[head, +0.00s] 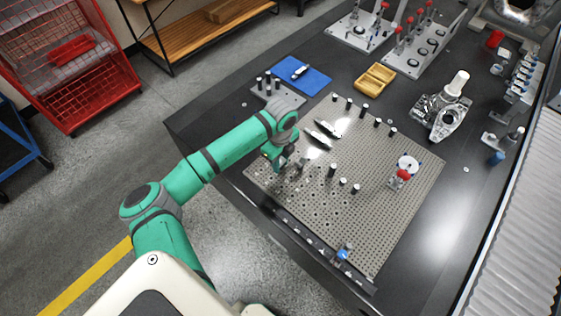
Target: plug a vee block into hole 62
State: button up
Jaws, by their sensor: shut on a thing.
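The perforated grey fixture plate (372,230) lies on the dark table with rows of small holes. Hole 62 cannot be told apart; no hole numbers are readable. My gripper (289,168) is at the end of the green arm, low over the left part of the plate. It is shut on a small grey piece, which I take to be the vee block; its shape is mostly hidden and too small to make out. I cannot tell whether the piece touches the plate.
Several black-and-silver pins (332,170) stand on the plate. Two silver clamps (318,138) lie behind my gripper. A red-handled clamp (401,177) stands to the right. A blue mat (301,75), yellow tray (375,79) and metal casting (442,110) lie beyond the plate.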

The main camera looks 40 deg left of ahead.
aim_at(281, 163)
jog(key=shift+f, duration=0.45)
jog(key=o, duration=1.2)
notch_tip(281, 163, up, 11)
jog(key=shift+f, duration=0.1)
